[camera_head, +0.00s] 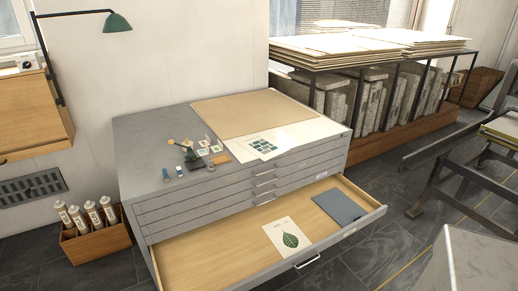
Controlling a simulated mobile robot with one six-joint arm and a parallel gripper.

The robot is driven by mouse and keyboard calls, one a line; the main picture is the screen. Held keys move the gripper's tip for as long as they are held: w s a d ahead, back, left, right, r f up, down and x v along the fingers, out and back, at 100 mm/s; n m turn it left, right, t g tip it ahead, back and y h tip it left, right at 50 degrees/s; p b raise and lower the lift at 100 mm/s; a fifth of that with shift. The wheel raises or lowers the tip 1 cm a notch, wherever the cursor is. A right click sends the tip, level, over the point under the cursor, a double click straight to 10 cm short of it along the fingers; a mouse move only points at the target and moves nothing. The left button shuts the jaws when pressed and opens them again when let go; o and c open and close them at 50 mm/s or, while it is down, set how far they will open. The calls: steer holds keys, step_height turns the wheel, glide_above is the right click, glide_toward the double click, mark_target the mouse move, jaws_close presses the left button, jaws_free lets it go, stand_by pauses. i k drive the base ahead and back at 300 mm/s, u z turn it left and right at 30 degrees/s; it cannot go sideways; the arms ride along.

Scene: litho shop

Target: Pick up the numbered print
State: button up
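Two prints show, and I cannot read a number on either. A cream print with a dark green leaf (287,236) lies flat in the open bottom drawer (210,262) of a grey plan chest (150,133). My gripper is not in view.
A blue-grey folder (339,206) lies right in the drawer. Small bottles and cards (198,150) and a tan board (241,113) are on the chest. A crate of rolls (95,240) stands left, a stone rack (380,132) behind right. A pale block (470,262) is at front right.

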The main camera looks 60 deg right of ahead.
mark_target(264, 148)
steer(key=u, duration=0.1)
steer(key=k, duration=1.05)
steer(key=z, duration=0.55)
steer(key=i, duration=1)
steer(key=z, duration=0.05)
